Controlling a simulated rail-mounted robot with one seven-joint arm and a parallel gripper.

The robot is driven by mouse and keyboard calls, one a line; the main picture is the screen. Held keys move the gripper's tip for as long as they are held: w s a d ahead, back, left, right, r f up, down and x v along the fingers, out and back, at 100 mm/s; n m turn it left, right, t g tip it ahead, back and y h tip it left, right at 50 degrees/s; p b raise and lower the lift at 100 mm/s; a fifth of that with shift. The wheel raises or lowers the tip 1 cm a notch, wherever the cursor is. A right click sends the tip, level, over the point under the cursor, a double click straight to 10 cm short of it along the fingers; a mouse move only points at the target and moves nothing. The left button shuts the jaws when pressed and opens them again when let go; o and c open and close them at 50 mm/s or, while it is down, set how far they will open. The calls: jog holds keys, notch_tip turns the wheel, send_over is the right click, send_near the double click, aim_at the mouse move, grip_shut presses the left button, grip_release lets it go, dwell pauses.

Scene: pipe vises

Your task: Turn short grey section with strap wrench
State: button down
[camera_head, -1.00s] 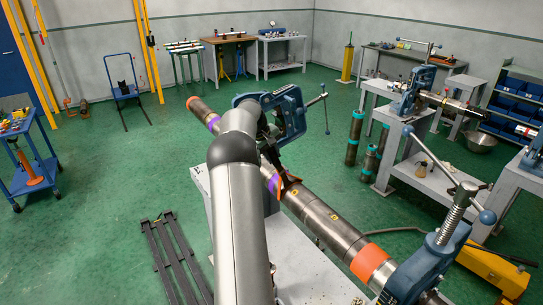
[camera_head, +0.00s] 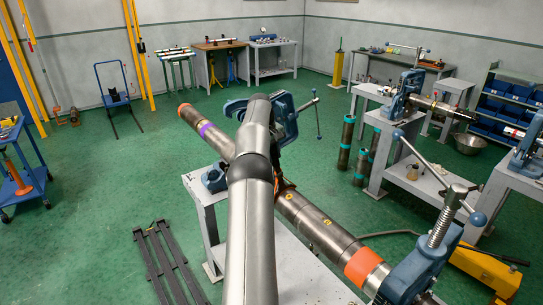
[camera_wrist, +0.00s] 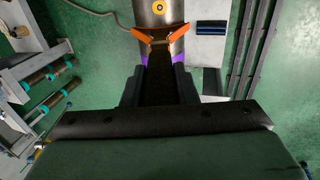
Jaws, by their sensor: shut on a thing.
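A long steel pipe (camera_head: 330,235) runs from the far left to the near right through two blue vises. Its grey section by the wrench (camera_head: 300,212) carries yellow round marks, and an orange band (camera_head: 362,265) lies near the near vise. In the wrist view the grey section (camera_wrist: 158,14) shows one yellow mark. My gripper (camera_wrist: 158,82) is shut on the dark handle of the strap wrench (camera_wrist: 160,62). The wrench's orange head meets the pipe beside a purple band (camera_wrist: 143,58). The strap's far side is hidden. In the head view my arm hides the gripper and most of the wrench.
The far vise (camera_head: 288,112) and near vise (camera_head: 415,270) stand by the pipe, with screw handles sticking out. A pale bench (camera_head: 300,270) lies below. Dark rails (camera_head: 168,260) lie on the floor at left. A yellow machine (camera_head: 490,275) stands at right. Green floor is open at left.

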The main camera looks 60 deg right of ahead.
jog(key=shift+w+a+f+b, duration=0.1)
jog(key=shift+a+f+b, duration=0.15)
jog(key=shift+b, duration=0.65)
jog(key=shift+r, duration=0.15)
jog(key=shift+p+v, duration=0.95)
jog(key=shift+v, duration=1.6)
jog(key=shift+w+a, duration=0.1)
jog(key=shift+a, duration=0.05)
jog(key=shift+w, duration=0.1)
